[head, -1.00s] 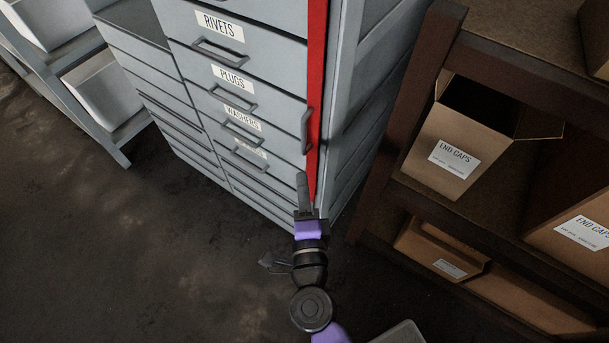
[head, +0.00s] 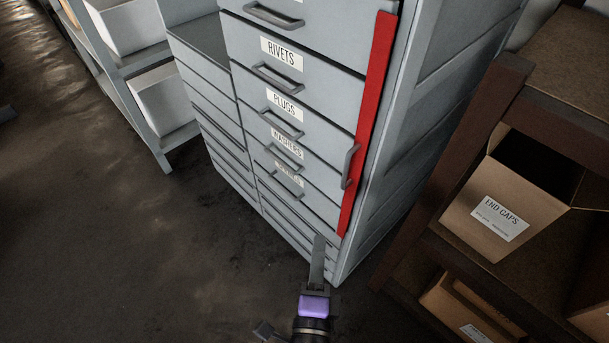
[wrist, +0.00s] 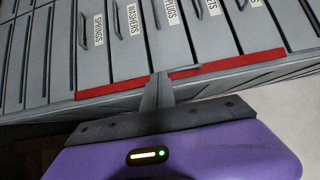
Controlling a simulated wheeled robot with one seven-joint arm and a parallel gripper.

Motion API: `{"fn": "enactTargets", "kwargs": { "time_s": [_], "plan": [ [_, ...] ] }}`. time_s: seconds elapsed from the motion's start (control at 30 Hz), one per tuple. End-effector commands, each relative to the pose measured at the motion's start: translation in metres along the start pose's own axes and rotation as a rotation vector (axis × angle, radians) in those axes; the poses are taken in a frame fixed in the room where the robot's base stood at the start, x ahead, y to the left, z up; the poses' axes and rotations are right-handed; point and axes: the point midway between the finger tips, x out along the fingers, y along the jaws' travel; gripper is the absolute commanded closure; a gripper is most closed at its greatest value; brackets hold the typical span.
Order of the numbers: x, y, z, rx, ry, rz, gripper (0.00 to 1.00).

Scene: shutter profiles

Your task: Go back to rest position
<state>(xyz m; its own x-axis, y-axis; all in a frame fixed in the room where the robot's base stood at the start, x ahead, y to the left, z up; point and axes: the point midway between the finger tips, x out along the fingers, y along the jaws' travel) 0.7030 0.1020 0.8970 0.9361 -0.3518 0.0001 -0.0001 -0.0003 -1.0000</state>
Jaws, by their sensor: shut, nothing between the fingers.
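My gripper (head: 317,262) is at the bottom middle of the head view, its fingers together and empty. It appears in front of the lower part of the grey drawer cabinet (head: 410,130). In the wrist view the closed fingers (wrist: 158,90) point at the cabinet front, overlapping the red strip (wrist: 225,63) in the picture. Whether they touch it I cannot tell. The red strip also shows along the cabinet's right front edge in the head view (head: 372,110), with a grey handle (head: 350,166) on it. The visible drawers are closed.
A wooden shelf (head: 500,100) with cardboard end caps boxes (head: 505,205) stands close on the right. A grey rack (head: 150,130) with white bins (head: 165,103) stands at the left. The dark floor (head: 120,260) at the lower left is clear.

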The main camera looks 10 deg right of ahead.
Motion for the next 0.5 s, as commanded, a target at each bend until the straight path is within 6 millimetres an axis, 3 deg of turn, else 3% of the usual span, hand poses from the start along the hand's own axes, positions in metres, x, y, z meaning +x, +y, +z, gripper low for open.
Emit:
{"fn": "enactTargets", "kwargs": {
  "time_s": [0.2,0.3,0.4,0.5],
  "plan": [
    [0.0,0.0,0.002,-0.017,-0.009,0.0,1.0],
    [0.004,-0.014,0.004,-0.088,-0.03,-0.035,1.0],
    [0.003,-0.03,-0.013,-0.22,-0.026,-0.074,1.0],
    [-0.016,-0.041,-0.034,-0.406,-0.038,-0.087,1.0]
  ]
}}
